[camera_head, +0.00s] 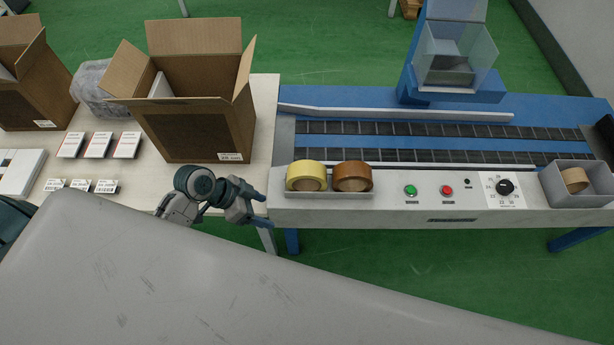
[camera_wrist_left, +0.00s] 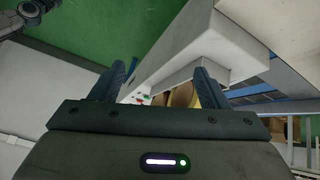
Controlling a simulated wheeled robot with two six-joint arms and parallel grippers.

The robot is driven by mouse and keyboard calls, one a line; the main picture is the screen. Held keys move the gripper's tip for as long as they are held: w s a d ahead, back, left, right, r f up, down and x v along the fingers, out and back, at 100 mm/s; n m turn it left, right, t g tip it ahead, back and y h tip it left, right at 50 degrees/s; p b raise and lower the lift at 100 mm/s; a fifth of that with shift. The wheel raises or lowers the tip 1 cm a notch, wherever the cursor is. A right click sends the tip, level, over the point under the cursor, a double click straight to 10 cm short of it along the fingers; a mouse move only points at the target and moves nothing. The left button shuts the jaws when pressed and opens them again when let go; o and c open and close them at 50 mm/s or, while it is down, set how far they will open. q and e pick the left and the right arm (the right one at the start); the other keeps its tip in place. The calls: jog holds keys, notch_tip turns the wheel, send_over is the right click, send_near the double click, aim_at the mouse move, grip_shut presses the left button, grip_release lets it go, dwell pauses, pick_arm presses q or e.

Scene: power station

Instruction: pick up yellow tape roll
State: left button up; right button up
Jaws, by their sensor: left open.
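The yellow tape roll (camera_head: 306,176) stands on edge in a small grey tray (camera_head: 330,195) at the front left of the conveyor machine. A brown tape roll (camera_head: 352,176) stands right beside it. My left gripper (camera_head: 263,208) is open and empty, left of the tray and apart from the yellow roll, with its fingers pointing right. In the left wrist view, part of a tape roll (camera_wrist_left: 182,96) shows between the open fingers, partly hidden by the right finger and gripper body. My right gripper is not in view.
The conveyor machine's front panel has a green button (camera_head: 410,190), a red button (camera_head: 447,190) and a dial (camera_head: 505,187). A grey bin (camera_head: 578,200) with a tape roll is at the right. An open cardboard box (camera_head: 195,115) stands on the table behind my left arm.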

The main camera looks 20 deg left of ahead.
pick_arm(q)
jog(key=w+a+r+m+h, duration=0.1)
jog(key=w+r+m+h, duration=0.2)
jog(key=w, duration=0.3)
jog(key=m+t+h, duration=0.1)
jog(key=m+h, duration=0.1)
jog(key=h, duration=0.1)
send_near(305, 168)
jog(key=p+x, duration=0.3)
jog(key=x, duration=0.4)
jog(key=shift+w+d+p, duration=0.1)
jog(key=shift+d+p, duration=0.15)
jog(key=shift+p, duration=0.1)
jog(key=shift+w+d+f, duration=0.1)
jog(key=shift+d+f, duration=0.1)
jog(key=shift+d, duration=0.1)
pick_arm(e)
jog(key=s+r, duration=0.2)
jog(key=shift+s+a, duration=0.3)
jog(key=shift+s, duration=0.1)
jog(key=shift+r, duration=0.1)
pick_arm(q)
grip_shut()
